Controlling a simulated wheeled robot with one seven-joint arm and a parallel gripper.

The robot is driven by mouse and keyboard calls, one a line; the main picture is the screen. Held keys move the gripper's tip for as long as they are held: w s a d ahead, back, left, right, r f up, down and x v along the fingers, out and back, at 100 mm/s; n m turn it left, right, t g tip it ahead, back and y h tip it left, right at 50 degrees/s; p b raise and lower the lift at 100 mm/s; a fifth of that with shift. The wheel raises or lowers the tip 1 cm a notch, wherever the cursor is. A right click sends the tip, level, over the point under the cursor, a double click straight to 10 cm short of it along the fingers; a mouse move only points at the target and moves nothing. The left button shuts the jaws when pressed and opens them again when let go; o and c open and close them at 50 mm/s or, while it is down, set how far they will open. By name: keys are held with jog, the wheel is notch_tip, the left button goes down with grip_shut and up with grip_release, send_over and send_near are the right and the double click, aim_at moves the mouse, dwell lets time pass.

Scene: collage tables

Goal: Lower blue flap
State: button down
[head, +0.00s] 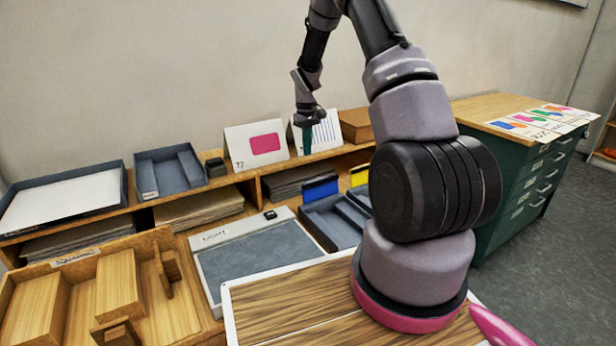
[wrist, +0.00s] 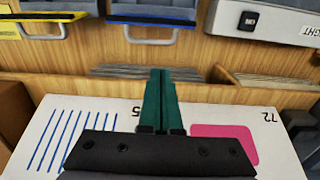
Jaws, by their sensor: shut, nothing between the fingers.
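The blue flap (head: 320,188) stands upright at the back edge of a grey-blue tray (head: 318,228) in the head view. In the wrist view the blue flap (wrist: 152,20) appears as a thin blue strip at the top, with a wire handle (wrist: 150,38) by it. My gripper (head: 307,152) is shut and empty, pointing down in front of the striped card and above the shelf, behind and above the flap. Its green fingers (wrist: 160,72) are together in the wrist view, apart from the flap.
A yellow flap (head: 359,176) stands right of the blue one. A striped card (head: 327,132) and a pink-square card (head: 257,146) stand on the upper shelf. A light panel (head: 255,250) lies left of the trays. A green cabinet (head: 510,185) stands at right.

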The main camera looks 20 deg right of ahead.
aim_at(318, 188)
notch_tip(318, 188, down, 11)
dwell(0.5)
jog(key=shift+s+d, duration=0.1)
